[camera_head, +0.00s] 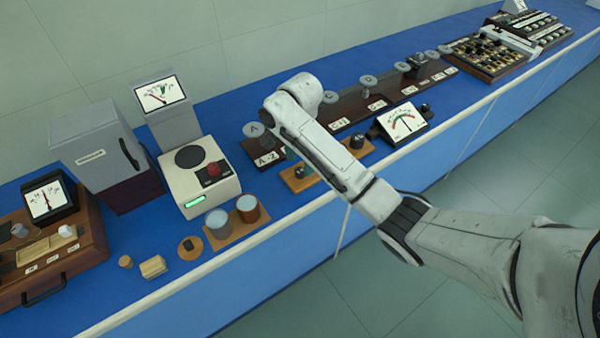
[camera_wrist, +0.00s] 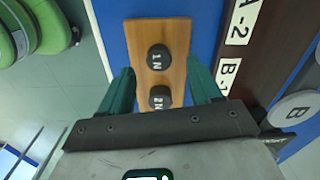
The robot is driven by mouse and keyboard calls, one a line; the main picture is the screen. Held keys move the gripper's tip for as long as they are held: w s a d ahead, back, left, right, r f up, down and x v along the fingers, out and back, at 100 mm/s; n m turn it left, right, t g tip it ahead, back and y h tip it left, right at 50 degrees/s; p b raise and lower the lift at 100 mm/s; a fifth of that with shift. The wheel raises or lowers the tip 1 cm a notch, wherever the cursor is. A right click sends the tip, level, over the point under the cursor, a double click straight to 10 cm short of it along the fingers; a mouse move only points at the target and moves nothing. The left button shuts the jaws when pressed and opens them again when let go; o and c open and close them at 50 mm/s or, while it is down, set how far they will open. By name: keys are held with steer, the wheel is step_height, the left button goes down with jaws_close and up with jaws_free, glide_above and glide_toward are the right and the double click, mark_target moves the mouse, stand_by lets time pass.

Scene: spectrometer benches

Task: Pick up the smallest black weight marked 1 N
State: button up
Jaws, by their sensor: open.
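The black weight marked 1 N (camera_wrist: 159,57) stands on a wooden board (camera_wrist: 142,34) in the wrist view. A second black weight (camera_wrist: 160,97), apparently marked 2 N, stands on the same board nearer my gripper's body. My gripper (camera_wrist: 160,66) is open and empty, its green fingers spread to either side of the board. The 1 N weight lies between the lines of the fingers, near their tips, with no visible contact. In the head view my arm hides much of the wooden board (camera_head: 291,184); a dark weight (camera_head: 357,141) shows at its right end.
A dark rack with discs and letter labels (camera_head: 345,124) runs behind the board. A dial meter (camera_head: 402,122) stands to the right. A white balance (camera_head: 198,176) and two cylinders on a wooden base (camera_head: 237,232) stand to the left. The bench's front edge is close.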

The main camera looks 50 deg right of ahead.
mark_target(300, 173)
steer(key=shift+f, duration=1.45)
steer(key=c, duration=1.2)
steer(key=shift+o, duration=0.2)
steer(key=shift+r, duration=0.15)
jaws_close()
